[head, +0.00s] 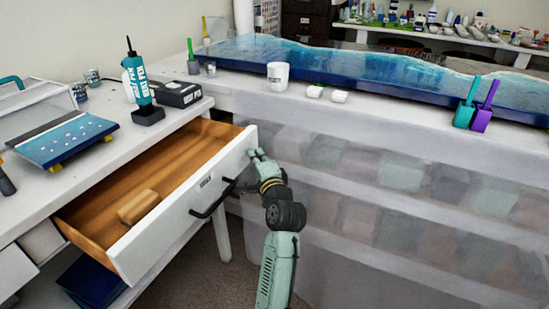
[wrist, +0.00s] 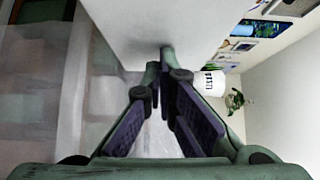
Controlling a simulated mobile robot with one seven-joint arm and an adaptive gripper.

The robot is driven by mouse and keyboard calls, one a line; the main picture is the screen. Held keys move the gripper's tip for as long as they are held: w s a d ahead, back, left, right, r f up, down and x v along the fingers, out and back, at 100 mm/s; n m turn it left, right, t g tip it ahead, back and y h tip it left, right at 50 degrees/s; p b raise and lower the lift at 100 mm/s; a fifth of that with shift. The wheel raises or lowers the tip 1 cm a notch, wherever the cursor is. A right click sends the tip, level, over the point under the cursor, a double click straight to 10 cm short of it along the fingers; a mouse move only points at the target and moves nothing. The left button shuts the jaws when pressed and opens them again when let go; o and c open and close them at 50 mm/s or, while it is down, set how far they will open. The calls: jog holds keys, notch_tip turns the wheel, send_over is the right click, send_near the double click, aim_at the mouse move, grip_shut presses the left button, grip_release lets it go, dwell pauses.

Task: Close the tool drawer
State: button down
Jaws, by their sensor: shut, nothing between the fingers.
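The tool drawer (head: 150,200) stands pulled out from the white workbench at the left in the head view. It has a white front, a dark bar handle (head: 214,200) and a wooden inside holding a small wooden block (head: 139,206). My gripper (head: 256,155) is at the right end of the drawer front, near its upper edge and beyond the handle. In the wrist view my gripper (wrist: 163,65) has its fingertips together with nothing between them, close to a pale flat surface. I cannot tell whether the fingertips touch the drawer front.
A teal bottle (head: 139,80), a dark box (head: 177,94) and a blue panel (head: 63,138) are on the workbench above the drawer. A translucent-sided bench (head: 400,215) with a blue resin slab (head: 340,70) stands close to my arm's right. Floor shows below the drawer.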

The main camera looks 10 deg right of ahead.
aim_at(200, 147)
jog(key=w+a+p, duration=0.1)
jog(key=w+a, duration=0.3)
jog(key=a, duration=0.1)
jog(key=w+a, duration=0.4)
jog(key=a, duration=0.2)
jog(key=w+a+p, duration=0.1)
jog(key=w+a, duration=0.3)
jog(key=a, duration=0.1)
jog(key=shift+a+p, duration=0.3)
jog(key=shift+a, duration=0.1)
